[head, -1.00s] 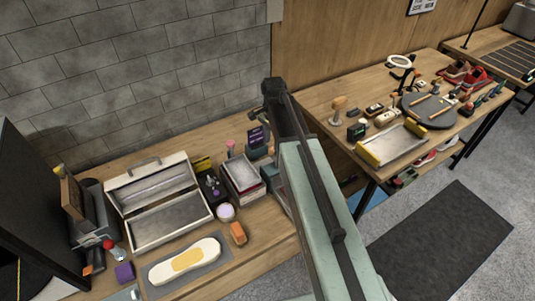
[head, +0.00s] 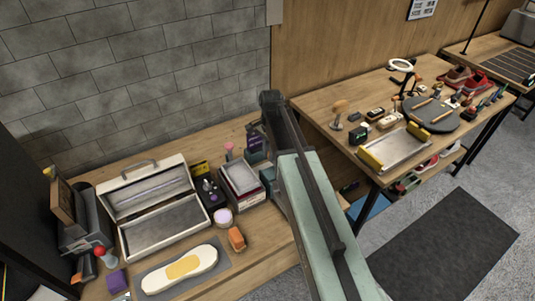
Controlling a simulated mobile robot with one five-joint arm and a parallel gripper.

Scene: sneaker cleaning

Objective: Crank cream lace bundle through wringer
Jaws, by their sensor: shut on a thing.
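My arm reaches from the bottom right up to the back edge of the left bench. The fingers of my gripper are hidden behind the arm's far end, so what they hold cannot be seen. A grey-green metal part (head: 269,183), possibly the wringer's frame, shows just left of my arm on the bench. The rest of it is covered by the arm, and no crank can be made out. I cannot make out a cream lace bundle in the head view.
The left bench holds an open metal box (head: 165,229), a stack of trays (head: 240,177), an orange block (head: 236,239) and a white sole-shaped piece (head: 180,269) on a grey mat. The right table (head: 325,97) holds a tray (head: 394,150) and red shoes. A dark floor mat (head: 440,250) lies clear.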

